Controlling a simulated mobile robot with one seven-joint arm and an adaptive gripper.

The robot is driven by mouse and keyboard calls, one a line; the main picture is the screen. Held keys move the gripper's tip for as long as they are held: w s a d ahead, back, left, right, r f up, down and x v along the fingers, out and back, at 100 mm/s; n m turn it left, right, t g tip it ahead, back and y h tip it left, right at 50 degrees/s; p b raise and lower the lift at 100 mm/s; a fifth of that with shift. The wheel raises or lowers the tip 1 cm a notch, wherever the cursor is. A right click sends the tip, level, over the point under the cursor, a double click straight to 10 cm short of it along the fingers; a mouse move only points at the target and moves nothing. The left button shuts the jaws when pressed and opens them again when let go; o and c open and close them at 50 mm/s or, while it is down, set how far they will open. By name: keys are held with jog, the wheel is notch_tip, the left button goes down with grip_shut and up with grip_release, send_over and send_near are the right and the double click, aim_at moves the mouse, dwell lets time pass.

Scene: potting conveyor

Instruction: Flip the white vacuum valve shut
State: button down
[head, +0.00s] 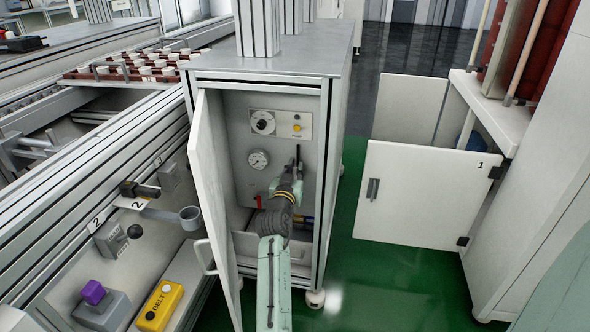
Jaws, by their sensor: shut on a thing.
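My arm reaches into the open grey cabinet (339,100). A small red handle (258,202) shows low on the panel, left of my wrist.
The cabinet door (214,200) stands open close to the left of my arm. The conveyor side with a yellow BELT box (160,305) is at left. Green floor (375,265) is clear at right, below another open door (420,195).

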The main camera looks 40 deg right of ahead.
jog(key=shift+w+a+n, duration=0.1)
jog(key=shift+n, duration=0.3)
jog(key=shift+w+a+n+p, duration=0.15)
jog(key=shift+n+p, duration=0.25)
jog(key=shift+n, duration=0.2)
jog(key=shift+w+a+f+n+p, duration=0.45)
jog(key=shift+f+n+p, duration=0.25)
jog(key=shift+n, duration=1.95)
jog(key=shift+w+a+f+n+p, duration=0.3)
jog(key=shift+w+f+n+p, duration=0.3)
jog(key=shift+n, duration=2.1)
jog(key=shift+w+a+f+n+p, duration=0.4)
jog(key=shift+f+n+p, duration=0.3)
jog(key=shift+n, duration=1.95)
jog(key=shift+f, duration=0.1)
jog(key=c, duration=1.6)
grip_release()
